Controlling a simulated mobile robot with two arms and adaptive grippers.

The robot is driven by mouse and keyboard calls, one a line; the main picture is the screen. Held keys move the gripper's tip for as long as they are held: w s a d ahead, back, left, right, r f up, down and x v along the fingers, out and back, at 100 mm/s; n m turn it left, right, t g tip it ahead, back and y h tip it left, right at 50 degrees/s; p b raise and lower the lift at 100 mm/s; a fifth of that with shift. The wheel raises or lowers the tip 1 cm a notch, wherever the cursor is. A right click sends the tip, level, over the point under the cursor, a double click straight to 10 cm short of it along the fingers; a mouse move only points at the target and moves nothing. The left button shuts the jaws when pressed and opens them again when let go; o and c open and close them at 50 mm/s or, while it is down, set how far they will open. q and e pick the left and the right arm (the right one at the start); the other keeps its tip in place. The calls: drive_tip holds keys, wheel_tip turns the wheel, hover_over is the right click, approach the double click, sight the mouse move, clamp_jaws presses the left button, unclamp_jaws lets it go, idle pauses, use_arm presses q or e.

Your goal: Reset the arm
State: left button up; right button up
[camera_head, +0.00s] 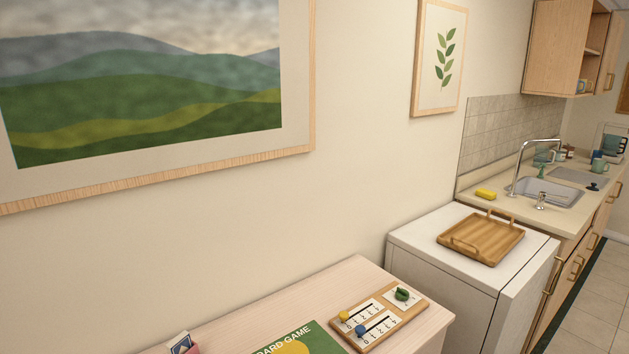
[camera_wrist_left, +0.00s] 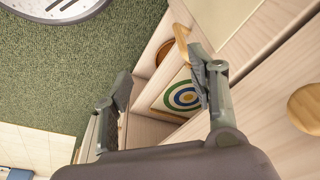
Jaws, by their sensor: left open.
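My left gripper (camera_wrist_left: 160,95) shows in the left wrist view. Its two fingers are spread apart with nothing between them. Beyond the fingers is a pale wooden cabinet (camera_wrist_left: 262,58) with open compartments. A target board with blue, yellow and green rings (camera_wrist_left: 182,97) is in one compartment, partly hidden by the right-hand finger. Neither arm shows in the head view, and my right gripper is in no view.
A pale wooden cabinet top (camera_head: 330,290) holds a green board game box (camera_head: 290,340) and a wooden slider board (camera_head: 378,318). A wooden tray (camera_head: 482,240) lies on a white appliance (camera_head: 420,252) beside the sink counter (camera_head: 515,207). Green carpet (camera_wrist_left: 80,65) looks clear near the gripper.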

use_arm(q)
drive_tip(key=s+a+f+b, duration=0.1)
drive_tip(key=s+f+b, duration=0.1)
drive_tip(key=s+f, duration=0.7)
drive_tip(key=s+a+f+g+b, duration=0.1)
drive_tip(key=s+a+f+b, duration=0.1)
drive_tip(key=s+f, duration=0.6)
wheel_tip(320, 180, down, 8)
drive_tip(key=shift+s+r+b, duration=0.15)
drive_tip(key=shift+s+b, duration=0.2)
drive_tip(key=shift+b, duration=0.15)
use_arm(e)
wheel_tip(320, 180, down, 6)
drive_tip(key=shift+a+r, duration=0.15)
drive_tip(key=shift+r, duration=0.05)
use_arm(q)
drive_tip(key=shift+s+a, duration=0.1)
drive_tip(key=shift+s, duration=0.05)
drive_tip(key=shift+c, duration=0.2)
